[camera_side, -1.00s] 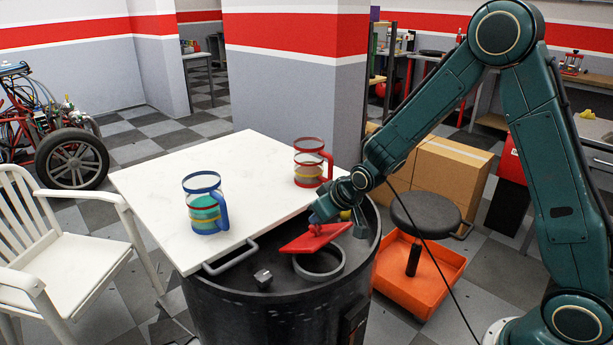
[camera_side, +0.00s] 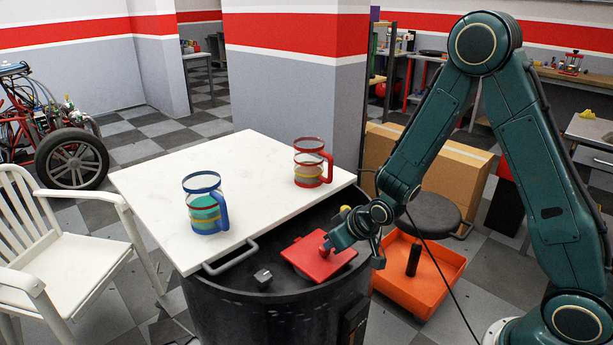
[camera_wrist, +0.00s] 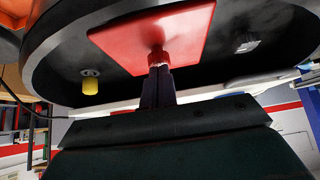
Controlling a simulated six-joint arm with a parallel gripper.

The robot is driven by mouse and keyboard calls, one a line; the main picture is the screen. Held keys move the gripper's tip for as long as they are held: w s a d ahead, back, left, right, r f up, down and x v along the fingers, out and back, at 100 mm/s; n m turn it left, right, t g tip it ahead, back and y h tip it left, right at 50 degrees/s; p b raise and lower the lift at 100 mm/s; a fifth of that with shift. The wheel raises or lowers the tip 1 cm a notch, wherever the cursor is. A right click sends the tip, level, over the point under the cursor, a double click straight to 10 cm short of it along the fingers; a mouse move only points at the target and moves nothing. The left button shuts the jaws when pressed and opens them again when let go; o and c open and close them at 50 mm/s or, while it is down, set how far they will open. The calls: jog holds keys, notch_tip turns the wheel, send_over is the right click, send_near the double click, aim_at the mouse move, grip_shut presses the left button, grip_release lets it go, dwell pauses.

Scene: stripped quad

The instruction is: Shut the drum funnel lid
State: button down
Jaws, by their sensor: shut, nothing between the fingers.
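The black drum (camera_side: 270,318) stands in front of the white table. The red funnel lid (camera_side: 318,262) lies flat over the funnel on the drum top, and the funnel ring beneath it is hidden. My gripper (camera_side: 330,247) is shut and empty, with its tips at the red knob of the lid. In the wrist view the shut fingertips (camera_wrist: 158,72) are at the red knob (camera_wrist: 159,56), in front of the red lid (camera_wrist: 150,30). I cannot tell whether they touch it.
A white tabletop (camera_side: 150,185) beside the drum holds a blue-handled mug (camera_side: 205,205) and a red-handled mug (camera_side: 309,165). A yellow cap (camera_wrist: 90,86) and a small grey fitting (camera_side: 262,277) stand on the drum top. An orange tray (camera_side: 440,285) is to the right.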

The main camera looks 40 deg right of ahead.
jog(key=shift+s+r, duration=0.1)
jog(key=shift+r, duration=0.05)
jog(key=v, duration=1.3)
jog(key=shift+s+r, duration=0.15)
dwell(0.3)
jog(key=s+r+g, duration=0.2)
jog(key=s+r, duration=1.1)
jog(key=s, duration=0.4)
jog(key=shift+s, duration=0.4)
dwell(0.6)
